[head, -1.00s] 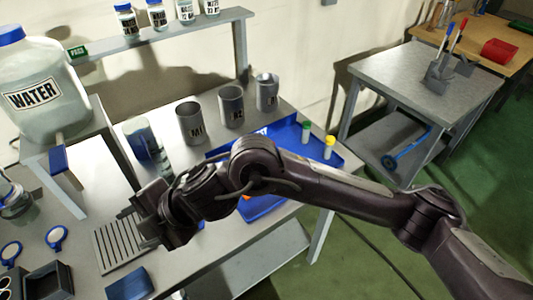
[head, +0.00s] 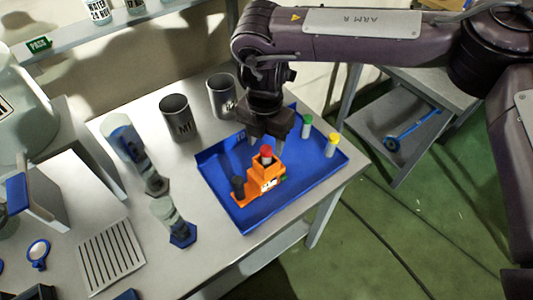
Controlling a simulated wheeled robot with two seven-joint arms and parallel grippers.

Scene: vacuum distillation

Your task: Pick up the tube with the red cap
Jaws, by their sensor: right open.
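The tube with the red cap (head: 266,152) stands upright in an orange stepped holder (head: 264,178). Only its cap and a short part below show. The holder sits in a blue tray (head: 216,185) on the grey table. My right gripper (head: 268,138) points down just above and behind the red cap, its fingers apart with nothing seen between them. Whether a finger touches the cap cannot be told. A tube with a green cap (head: 307,122) and one with a yellow cap (head: 332,143) stand at the tray's right side. My left gripper is not in view.
Metal cups (head: 178,118) stand behind the tray. Glassware on a blue hexagonal base (head: 180,235) and a tilted glass vessel (head: 125,140) stand to its left. A slotted grey plate (head: 110,252) lies at the front left. The tray's front right is clear.

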